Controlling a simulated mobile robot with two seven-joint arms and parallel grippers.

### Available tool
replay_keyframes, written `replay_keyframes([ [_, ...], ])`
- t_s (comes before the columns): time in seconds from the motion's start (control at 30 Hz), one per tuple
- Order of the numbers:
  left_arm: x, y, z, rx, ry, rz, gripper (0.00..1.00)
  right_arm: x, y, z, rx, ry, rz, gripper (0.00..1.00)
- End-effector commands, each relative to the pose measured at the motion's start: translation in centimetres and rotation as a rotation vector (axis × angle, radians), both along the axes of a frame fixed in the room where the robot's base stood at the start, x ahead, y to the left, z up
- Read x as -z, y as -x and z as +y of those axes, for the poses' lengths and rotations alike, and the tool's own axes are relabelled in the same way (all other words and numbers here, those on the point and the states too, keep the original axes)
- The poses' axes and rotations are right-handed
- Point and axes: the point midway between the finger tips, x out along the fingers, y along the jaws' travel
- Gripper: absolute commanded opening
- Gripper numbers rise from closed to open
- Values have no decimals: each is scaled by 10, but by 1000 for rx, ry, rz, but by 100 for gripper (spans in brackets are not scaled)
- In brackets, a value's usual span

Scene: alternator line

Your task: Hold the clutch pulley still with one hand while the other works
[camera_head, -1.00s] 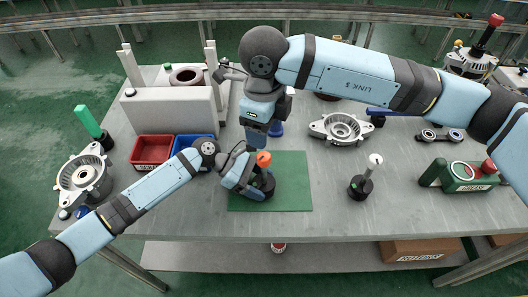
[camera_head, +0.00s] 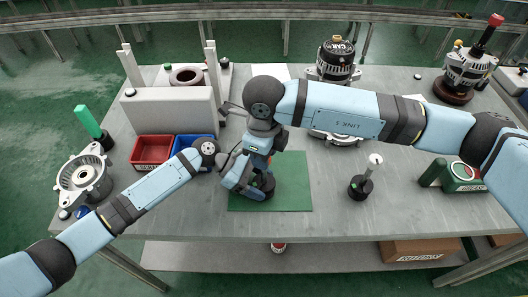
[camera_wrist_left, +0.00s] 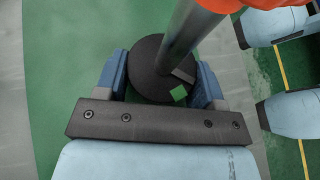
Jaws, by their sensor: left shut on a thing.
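The black round pulley (camera_head: 268,183) stands on the green mat (camera_head: 296,190). My left gripper (camera_head: 258,187) is shut around it from the left. In the left wrist view the black disc (camera_wrist_left: 147,72) sits between both fingers, with a bright green patch on its edge. A grey shaft (camera_wrist_left: 186,38) rises from it, with an orange part (camera_wrist_left: 245,3) at the top edge of that view. My right gripper (camera_head: 262,150) is directly above the pulley, near the orange top. Its fingertips are largely hidden in the head view, so its opening is unclear.
Red (camera_head: 152,150) and blue (camera_head: 190,142) bins stand behind my left arm. A black-based post with a white top (camera_head: 362,182) stands right of the mat. A green device (camera_head: 462,175) is farther right. A dark alternator (camera_head: 337,60) stands at the back. The front strip is clear.

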Motion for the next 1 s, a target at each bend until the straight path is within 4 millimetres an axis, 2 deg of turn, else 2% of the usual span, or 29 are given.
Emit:
replay_keyframes([
  [0.03, -1, 0, 0, 0, 1, -1, 42, 0, 0, 0, 0, 0, 0, 19],
  [0.07, -1, 0, 0, 0, 1, -1, 42, 0, 0, 0, 0, 0, 0, 12],
  [0.1, -1, 0, 0, 0, 1, -1, 42, 0, 0, 0, 0, 0, 0, 11],
  [0.47, -1, 0, 0, 0, 1, -1, 42, 0, 0, 0, 67, -1, 0, 11],
  [1.0, -1, 0, 0, 0, 1, 0, 42, -1, 1, 1, 452, -3, -1, 11],
])
